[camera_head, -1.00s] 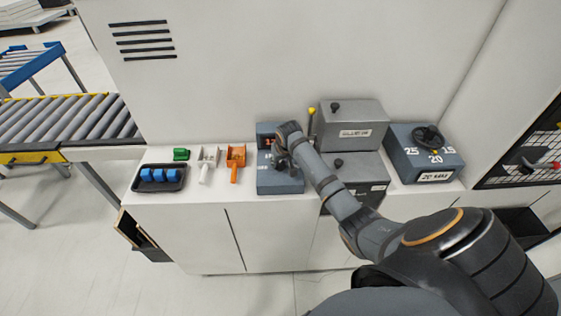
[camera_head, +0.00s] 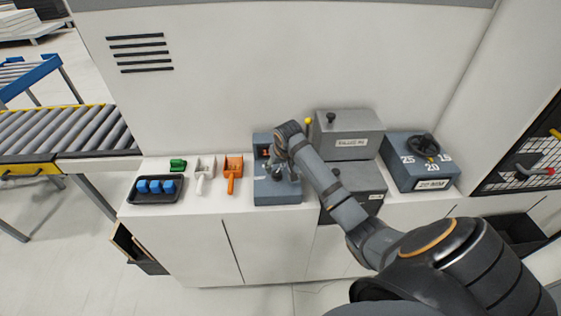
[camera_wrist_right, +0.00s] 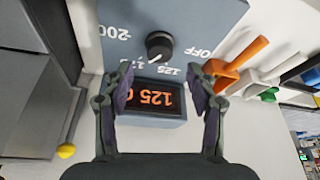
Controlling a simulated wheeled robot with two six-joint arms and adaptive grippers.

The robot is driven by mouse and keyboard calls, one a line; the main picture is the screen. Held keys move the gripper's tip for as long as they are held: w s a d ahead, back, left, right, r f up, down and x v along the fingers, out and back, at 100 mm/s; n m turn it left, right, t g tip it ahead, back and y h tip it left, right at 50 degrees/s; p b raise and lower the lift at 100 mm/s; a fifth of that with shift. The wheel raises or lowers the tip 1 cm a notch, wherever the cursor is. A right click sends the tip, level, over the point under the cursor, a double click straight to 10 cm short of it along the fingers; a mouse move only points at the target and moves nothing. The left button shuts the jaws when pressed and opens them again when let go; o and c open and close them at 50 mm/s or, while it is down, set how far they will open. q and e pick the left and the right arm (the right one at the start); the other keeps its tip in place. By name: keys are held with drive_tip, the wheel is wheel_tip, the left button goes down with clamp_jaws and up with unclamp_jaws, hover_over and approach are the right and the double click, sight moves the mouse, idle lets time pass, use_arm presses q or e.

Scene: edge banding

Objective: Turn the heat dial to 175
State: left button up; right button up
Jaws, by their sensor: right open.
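The heat control box (camera_head: 278,194) is grey-blue and sits on the white counter. Its black round dial (camera_wrist_right: 159,45) shows in the right wrist view, with marks 200, OFF and 125 around it and another mark partly hidden. A white pointer on the dial faces the display side. My right gripper (camera_head: 281,169) is over the box. In the right wrist view its open fingers (camera_wrist_right: 160,85) are spread to either side of the display, short of the dial, with nothing between them. My left gripper is not in view.
Left of the box are orange (camera_head: 233,167) and white (camera_head: 204,168) handled tools, a green piece (camera_head: 178,165) and a black tray (camera_head: 150,198) with blue blocks. Grey boxes (camera_head: 347,142) stand close on the right, with a 20 MM dial box (camera_head: 408,178) beyond. A yellow knob (camera_head: 308,121) is nearby.

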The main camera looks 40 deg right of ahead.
drive_tip(key=v, duration=0.6)
drive_tip(key=shift+r, duration=0.3)
drive_tip(key=shift+s, duration=0.2)
